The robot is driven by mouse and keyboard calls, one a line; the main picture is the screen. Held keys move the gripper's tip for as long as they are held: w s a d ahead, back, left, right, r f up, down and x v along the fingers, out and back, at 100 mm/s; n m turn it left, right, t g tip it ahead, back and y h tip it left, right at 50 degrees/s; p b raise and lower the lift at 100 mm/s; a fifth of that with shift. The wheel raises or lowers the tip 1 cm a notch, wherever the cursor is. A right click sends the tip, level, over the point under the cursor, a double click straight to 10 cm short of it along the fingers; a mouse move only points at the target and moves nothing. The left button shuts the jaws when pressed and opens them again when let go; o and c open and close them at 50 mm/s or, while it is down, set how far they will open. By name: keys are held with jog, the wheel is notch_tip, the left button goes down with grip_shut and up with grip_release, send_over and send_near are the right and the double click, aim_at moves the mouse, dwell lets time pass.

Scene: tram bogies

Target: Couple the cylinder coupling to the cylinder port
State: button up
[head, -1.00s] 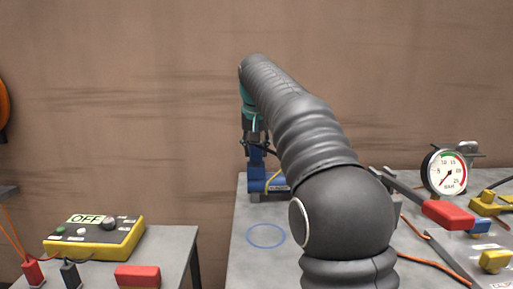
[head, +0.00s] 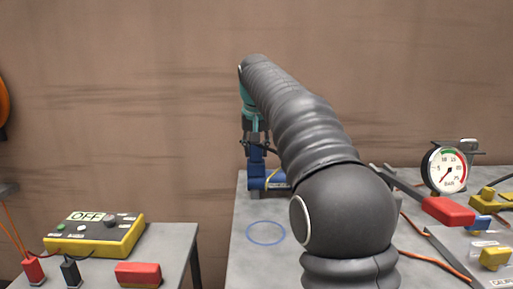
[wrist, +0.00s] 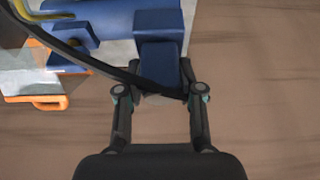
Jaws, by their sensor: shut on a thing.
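My gripper (wrist: 158,95) is shut on a blue block, which I take to be the cylinder coupling (wrist: 160,65). It sits between the fingertips, with a dark hose crossing beside it. In the head view my gripper (head: 255,135) points down at the far left of the right-hand table, with the blue piece (head: 256,155) below it. A blue body (head: 274,181) lies there, partly hidden by my arm. More blue parts (wrist: 72,35) show at upper left in the wrist view. I cannot make out the cylinder port or whether the coupling touches it.
The grey table (head: 250,265) carries a blue ring mark (head: 266,233), a pressure gauge (head: 447,170), a red handle (head: 447,210) and yellow parts (head: 495,257). A yellow control box marked OFF (head: 95,235) stands on the left table. An orange-edged part (wrist: 35,100) lies left in the wrist view.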

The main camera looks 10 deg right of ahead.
jog(key=shift+f, duration=0.2)
jog(key=o, duration=1.1)
jog(key=shift+o, duration=0.2)
jog(key=v, duration=1.2)
jog(key=shift+w+r, duration=0.1)
